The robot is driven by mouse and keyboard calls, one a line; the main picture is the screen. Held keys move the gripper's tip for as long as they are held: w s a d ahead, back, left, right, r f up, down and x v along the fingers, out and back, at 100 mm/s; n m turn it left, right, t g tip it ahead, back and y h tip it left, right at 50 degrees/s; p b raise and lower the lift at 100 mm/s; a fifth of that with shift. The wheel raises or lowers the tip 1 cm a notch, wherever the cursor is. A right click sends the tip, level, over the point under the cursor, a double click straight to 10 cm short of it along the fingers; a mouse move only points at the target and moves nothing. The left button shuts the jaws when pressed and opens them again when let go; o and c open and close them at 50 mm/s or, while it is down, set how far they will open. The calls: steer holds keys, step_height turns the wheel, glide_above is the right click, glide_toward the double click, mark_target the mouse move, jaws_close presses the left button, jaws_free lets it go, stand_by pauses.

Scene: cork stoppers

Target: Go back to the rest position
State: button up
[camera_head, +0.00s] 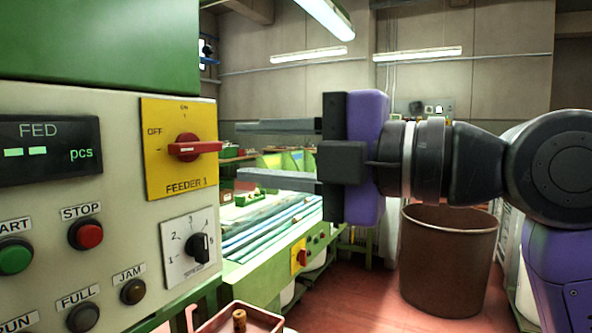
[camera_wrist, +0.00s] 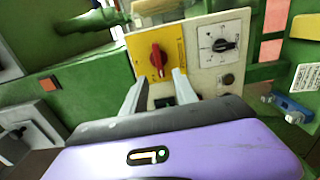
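My gripper (camera_head: 239,151) is open and empty, its two grey fingers pointing left toward the control panel (camera_head: 118,215). The red FEEDER 1 switch (camera_head: 190,148) sits on a yellow plate, its handle lying about level. In the head view the fingertips show just right of this switch; the exact gap cannot be told. In the wrist view, the gripper's fingers (camera_wrist: 160,80) stand apart below the red switch (camera_wrist: 158,58), with nothing between them but the panel behind. The black selector knob (camera_head: 199,248) sits below the yellow plate.
The FED display (camera_head: 42,152) shows dashes. Green START (camera_head: 15,257) and red STOP (camera_head: 86,235) buttons are at left. A pinkish tray (camera_head: 272,320) with a cork (camera_head: 239,319) is at the bottom. A brown bin (camera_head: 448,262) stands on the red floor behind my arm.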

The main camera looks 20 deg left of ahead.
steer(key=w+d+r+m+t+y, duration=0.2)
steer(key=w+d+r+m+t, duration=0.15)
steer(key=r+m, duration=0.2)
steer(key=w+d+f+m+t, duration=0.55)
steer(key=m+t, duration=0.25)
steer(key=m, duration=0.2)
steer(key=s+d+f+m+t+h, duration=0.1)
steer(key=d+f+m+t+h, duration=0.4)
steer(key=d+f+m+h, duration=0.5)
steer(key=s+d+f+m+t+h, duration=0.25)
steer(key=d+f+m+t, duration=0.35)
steer(key=f, duration=0.8)
steer(key=s+d+f+m+g+h, duration=0.3)
steer(key=s+d+f+m+h, duration=0.25)
steer(key=s+d+f, duration=0.55)
steer(key=s+d+f+n+g+h, duration=0.1)
steer(key=s+f+g, duration=0.2)
steer(key=s+f, duration=0.65)
steer(key=s+d+f+n+g+h, duration=0.1)
steer(key=s+d+f+g, duration=0.3)
steer(key=s, duration=1)
step_height(320, 180, up, 12)
steer(key=a+t+p, duration=0.1)
steer(key=a+p, duration=0.1)
steer(key=p, duration=1.1)
steer(key=shift+a+r, duration=0.2)
steer(key=shift+a, duration=0.05)
